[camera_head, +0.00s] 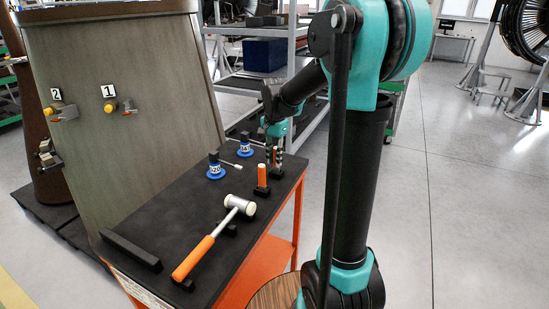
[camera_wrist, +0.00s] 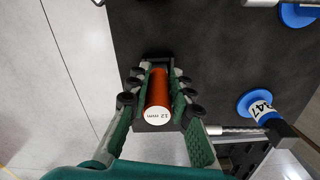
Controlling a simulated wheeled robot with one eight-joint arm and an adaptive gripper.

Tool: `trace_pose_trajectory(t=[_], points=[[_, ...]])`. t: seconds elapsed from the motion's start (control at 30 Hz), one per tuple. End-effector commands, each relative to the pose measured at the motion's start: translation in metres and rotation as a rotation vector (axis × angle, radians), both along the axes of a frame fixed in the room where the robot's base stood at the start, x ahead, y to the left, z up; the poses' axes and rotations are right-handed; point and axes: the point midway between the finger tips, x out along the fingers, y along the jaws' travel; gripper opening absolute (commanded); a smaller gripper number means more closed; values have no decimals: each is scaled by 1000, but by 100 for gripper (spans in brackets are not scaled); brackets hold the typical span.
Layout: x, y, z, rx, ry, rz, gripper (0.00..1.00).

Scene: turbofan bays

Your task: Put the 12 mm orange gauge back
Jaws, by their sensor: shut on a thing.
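The 12 mm orange gauge (camera_wrist: 158,88) is a cylinder with a white end face marked "12 mm" turned to the wrist camera. My gripper (camera_wrist: 157,93) is shut on it, with a finger on each side. A black holder (camera_wrist: 157,57) shows at the gauge's far end; I cannot tell whether the gauge is seated in it. In the head view my gripper (camera_head: 275,156) is low over the far right corner of the black-topped bench, its fingers largely hiding what they hold. Another orange cylinder (camera_head: 262,176) stands upright in a black block just in front.
Two blue-based pieces with labels, one nearer (camera_head: 216,172) and one farther (camera_head: 245,151), stand left of my gripper. A hammer (camera_head: 210,240) with an orange handle and a black bar (camera_head: 130,250) lie nearer. A large curved panel (camera_head: 120,65) borders the bench's left side.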

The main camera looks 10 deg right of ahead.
Motion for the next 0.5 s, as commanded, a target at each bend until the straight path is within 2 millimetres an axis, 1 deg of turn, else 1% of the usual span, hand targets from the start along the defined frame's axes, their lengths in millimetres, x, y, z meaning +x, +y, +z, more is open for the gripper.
trace_pose_trajectory(t=[0.5], points=[[0,0,-7,0,0,0,0]])
